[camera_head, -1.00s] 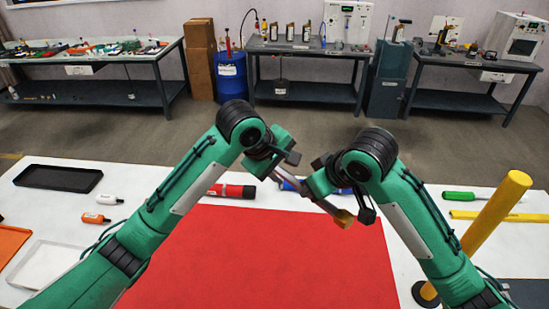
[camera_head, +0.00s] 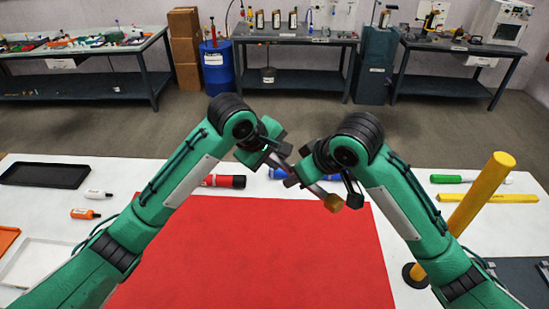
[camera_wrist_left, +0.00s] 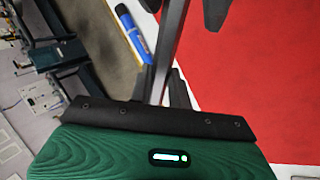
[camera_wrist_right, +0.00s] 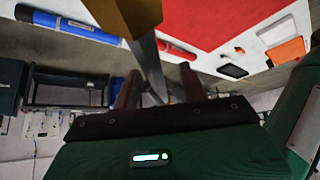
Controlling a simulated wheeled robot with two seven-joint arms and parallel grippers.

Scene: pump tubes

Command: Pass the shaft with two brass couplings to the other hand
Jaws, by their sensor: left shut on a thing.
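My left gripper (camera_head: 279,159) is shut on the shaft; the left wrist view shows the bar (camera_wrist_left: 172,45) running out from the jaws. My right gripper (camera_head: 301,176) is close beside the left one. In the right wrist view its fingers stand apart on either side of the shaft (camera_wrist_right: 152,70), and the brass coupling (camera_wrist_right: 130,15) is just beyond them.
A red mat (camera_head: 250,255) covers the middle of the white table. Behind the grippers lie a red cylinder (camera_head: 225,181) and a blue one (camera_wrist_right: 70,27). A yellow post (camera_head: 480,205) stands at right; a black tray (camera_head: 45,174) is at far left.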

